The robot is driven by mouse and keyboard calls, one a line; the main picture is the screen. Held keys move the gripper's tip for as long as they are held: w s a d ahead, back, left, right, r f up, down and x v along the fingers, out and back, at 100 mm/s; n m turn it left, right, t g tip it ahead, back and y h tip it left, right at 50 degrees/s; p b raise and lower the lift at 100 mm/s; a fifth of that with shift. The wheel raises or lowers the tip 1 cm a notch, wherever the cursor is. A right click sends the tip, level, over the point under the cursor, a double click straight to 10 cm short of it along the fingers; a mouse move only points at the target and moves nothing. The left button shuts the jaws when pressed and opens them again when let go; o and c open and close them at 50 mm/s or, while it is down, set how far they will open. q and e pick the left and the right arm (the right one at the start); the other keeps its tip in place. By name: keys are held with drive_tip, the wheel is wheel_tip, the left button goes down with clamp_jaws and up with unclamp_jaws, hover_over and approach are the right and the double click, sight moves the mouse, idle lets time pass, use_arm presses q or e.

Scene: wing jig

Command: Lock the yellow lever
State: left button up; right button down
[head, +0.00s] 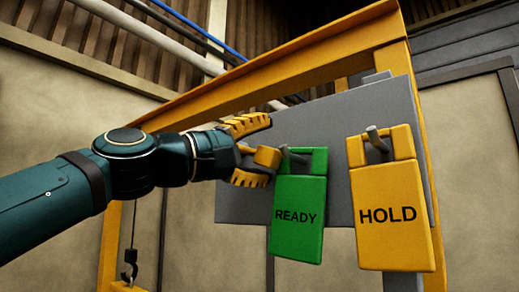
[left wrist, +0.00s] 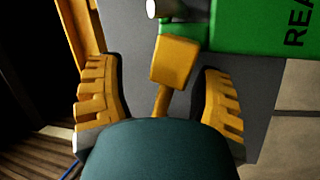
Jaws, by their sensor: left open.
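The yellow lever (head: 267,157) has a blocky yellow head and sits just left of the green READY tag, in front of the grey panel. In the left wrist view the lever (left wrist: 174,62) shows its head and a thin yellow stem that runs down behind my dark gripper body. My left gripper (head: 262,150) is open, with one ribbed yellow finger above the lever and one below it. In the left wrist view the fingers stand on both sides of the lever, with visible gaps. My right gripper is not in view.
A green READY tag (head: 299,217) hangs on a grey peg close to the fingertips. A yellow HOLD tag (head: 391,215) hangs to its right. Behind is the grey panel (head: 330,125) in a yellow frame (head: 290,62). A hook (head: 130,265) hangs at lower left.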

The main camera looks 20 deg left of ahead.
use_arm(q)
drive_tip(key=v, duration=1.2)
